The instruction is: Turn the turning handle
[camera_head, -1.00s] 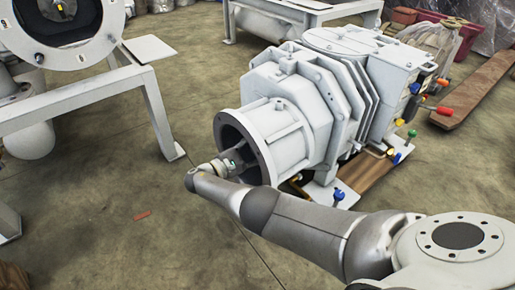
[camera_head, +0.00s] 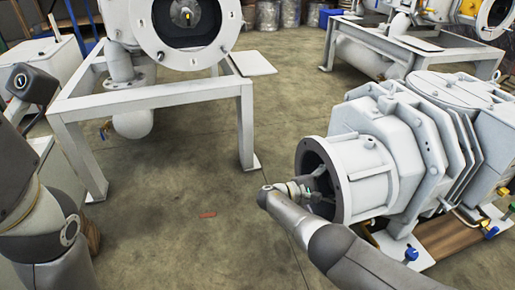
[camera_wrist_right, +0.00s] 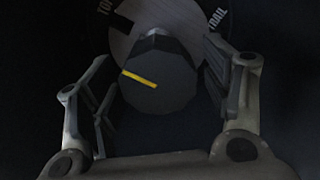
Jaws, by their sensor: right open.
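The turning handle (camera_wrist_right: 155,75) is a dark grey knob with a yellow line on its face, in the right wrist view. It sits before a round plate (camera_wrist_right: 195,25) with partly cut-off lettering, in a dark space. My right gripper (camera_wrist_right: 155,90) is open. Its fingers stand on either side of the knob, with a visible gap to the right finger; contact on the left is hard to tell. In the head view the right gripper (camera_head: 310,190) reaches into the round flange opening (camera_head: 343,200) of the pale grey machine, where the knob cannot be made out. My left gripper is out of view.
A second pale machine (camera_head: 185,28) stands on a metal frame (camera_head: 150,95) at the upper left. Another framed machine (camera_head: 385,45) is at the back right.

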